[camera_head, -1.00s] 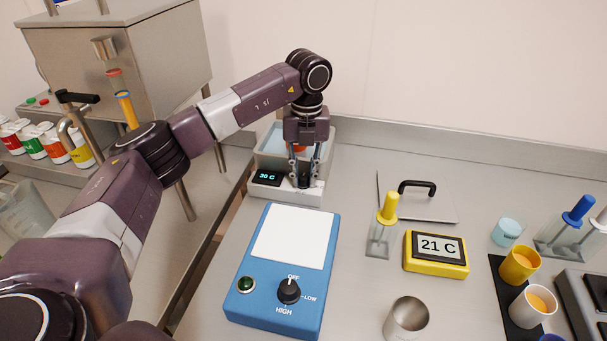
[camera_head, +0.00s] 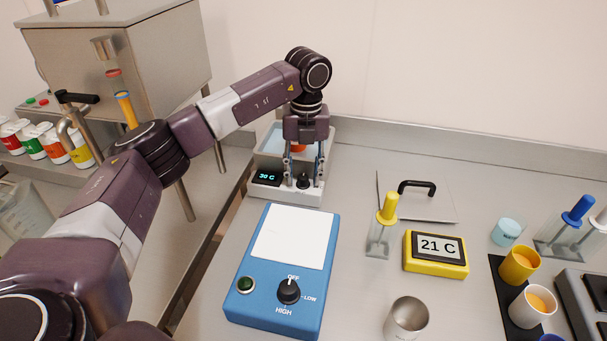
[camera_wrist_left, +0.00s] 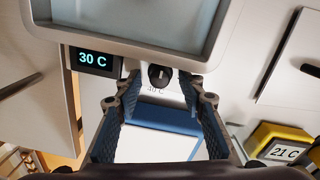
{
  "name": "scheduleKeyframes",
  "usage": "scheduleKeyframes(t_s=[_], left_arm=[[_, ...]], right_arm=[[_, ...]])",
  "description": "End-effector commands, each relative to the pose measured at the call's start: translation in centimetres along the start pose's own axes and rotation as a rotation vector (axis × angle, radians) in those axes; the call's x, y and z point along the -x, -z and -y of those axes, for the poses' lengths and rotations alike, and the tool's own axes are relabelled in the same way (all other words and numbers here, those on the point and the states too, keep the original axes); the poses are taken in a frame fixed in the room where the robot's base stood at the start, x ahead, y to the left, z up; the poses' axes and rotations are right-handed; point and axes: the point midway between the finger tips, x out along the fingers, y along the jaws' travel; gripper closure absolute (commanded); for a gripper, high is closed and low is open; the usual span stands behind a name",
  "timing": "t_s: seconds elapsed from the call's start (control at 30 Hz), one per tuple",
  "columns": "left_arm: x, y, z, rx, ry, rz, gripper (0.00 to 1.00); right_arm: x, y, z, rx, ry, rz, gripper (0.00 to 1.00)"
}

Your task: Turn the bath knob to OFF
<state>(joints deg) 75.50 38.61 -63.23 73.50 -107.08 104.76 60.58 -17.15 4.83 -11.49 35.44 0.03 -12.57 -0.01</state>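The bath (camera_head: 262,161) is a pale box with a water basin and a display (camera_head: 267,178) reading 30 C. Its black bath knob (camera_head: 303,181) is on the front panel, right of the display. In the left wrist view the knob (camera_wrist_left: 160,77) shows a pale pointer line and a "40 C" mark beside it; no OFF mark is readable. My left gripper (camera_head: 304,182) points down at the bath front. Its fingers are open, one on each side of the knob, apart from it. My right gripper is out of view.
A blue hotplate (camera_head: 245,262) with its own OFF/LOW/HIGH knob (camera_head: 289,291) stands in front of the bath. A yellow 21 C meter (camera_head: 436,254), a yellow-handled tool (camera_head: 388,209) and a metal cup (camera_head: 406,319) stand right. Bare counter lies between bath and lidded plate (camera_head: 428,203).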

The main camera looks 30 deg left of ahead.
Motion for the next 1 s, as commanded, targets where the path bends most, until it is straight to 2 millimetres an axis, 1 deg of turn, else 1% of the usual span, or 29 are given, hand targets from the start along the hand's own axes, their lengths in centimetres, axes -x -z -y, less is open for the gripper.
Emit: scheduleKeyframes(t_s=[0.17, 0.4, 0.53, 0.6, 0.7, 1.0], left_arm=[[2.9, -0.1, 0.1, 0.0, 0.003, 0.005, 0.63], [8.1, -0.1, 0.1, 0.0, 0.004, 0.005, 0.63], [10.1, -0.1, 0.1, 0.001, 0.003, 0.003, 0.63], [10.9, -0.1, 0.0, 0.002, 0.002, 0.003, 0.63], [11.5, -0.1, 0.1, 0.001, 0.002, 0.003, 0.63], [11.7, 0.0, 0.1, 0.0, 0.002, 0.002, 0.63]], right_arm=[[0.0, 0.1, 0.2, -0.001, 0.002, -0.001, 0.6], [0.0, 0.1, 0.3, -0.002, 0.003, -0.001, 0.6], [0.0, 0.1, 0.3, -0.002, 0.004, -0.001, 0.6], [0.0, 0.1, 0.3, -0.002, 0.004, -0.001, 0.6], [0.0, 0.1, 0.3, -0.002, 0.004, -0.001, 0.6], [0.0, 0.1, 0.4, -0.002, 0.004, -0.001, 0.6]])
